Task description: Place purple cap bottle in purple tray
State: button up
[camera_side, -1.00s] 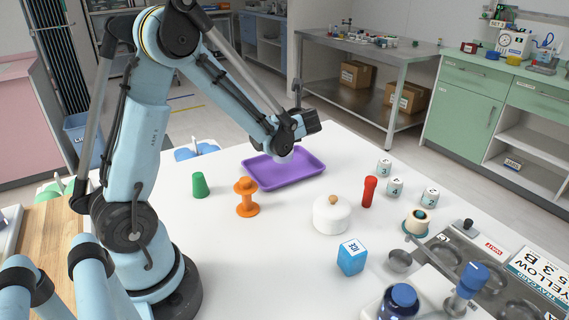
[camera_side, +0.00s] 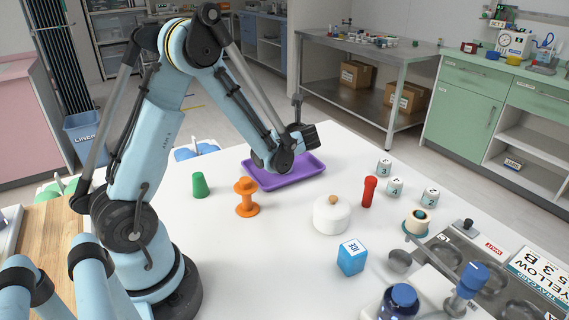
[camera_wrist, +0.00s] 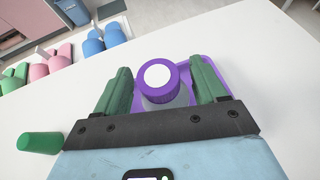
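The purple cap bottle (camera_wrist: 160,84) stands between the two green fingers of my gripper (camera_wrist: 162,88) in the wrist view, its white-topped cap toward the camera. Thin purple strips show beside the bottle; I cannot tell whether the fingers press on it. The purple tray (camera_side: 311,167) lies on the white table under my gripper in the side view, and its rim shows behind the bottle in the wrist view (camera_wrist: 207,62). The bottle and fingertips are hidden behind my arm in the side view. Whether the bottle touches the tray floor is unclear.
A green cup-like piece (camera_side: 200,185) and an orange spool (camera_side: 246,197) stand left of the tray.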

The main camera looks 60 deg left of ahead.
jog(key=shift+r, duration=0.15)
jog(key=s+d+r+n+t+h, duration=0.2)
jog(key=s+d+n+h, duration=0.3)
jog(key=d+n, duration=0.5)
jog(key=s+d+r+n+t+h, duration=0.2)
jog(key=s+d+n+h, duration=0.4)
jog(key=d+n, duration=0.4)
jog(key=d+r+h, duration=0.1)
jog(key=d, duration=0.3)
jog(key=shift+s+r+n, duration=0.15)
jog(key=shift+s+n, duration=0.1)
jog(key=shift+n, duration=0.15)
